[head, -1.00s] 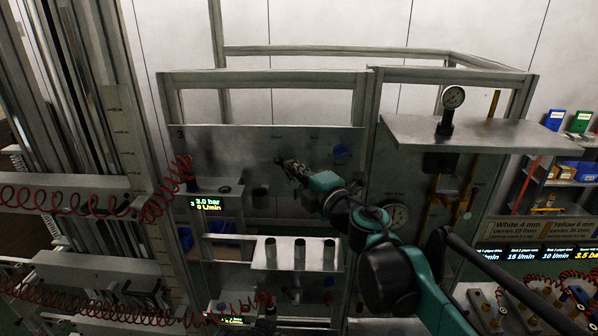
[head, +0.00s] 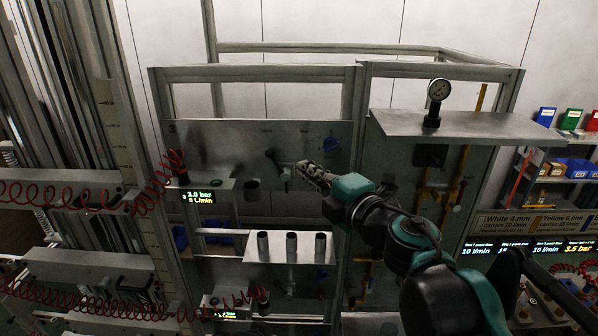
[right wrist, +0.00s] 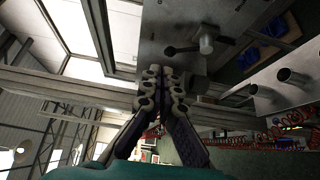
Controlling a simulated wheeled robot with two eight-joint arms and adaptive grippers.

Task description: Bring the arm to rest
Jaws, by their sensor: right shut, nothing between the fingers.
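My right gripper (head: 306,170) reaches into the middle of the head view from the lower right, in front of the grey panel marked 3 (head: 220,140). Its fingers are shut with nothing between them, and they also show together in the right wrist view (right wrist: 165,80). A dark lever handle (head: 275,165) on the panel appears just left of the fingertips. In the right wrist view, a lever (right wrist: 190,47) shows beyond the fingertips; I cannot tell the exact gap. My left gripper is in neither view.
Three upright tubes (head: 292,243) stand in a shelf below the gripper. A metal shelf (head: 470,125) with a pressure gauge (head: 439,89) juts out at the right. Red coiled hoses (head: 70,192) hang at the left.

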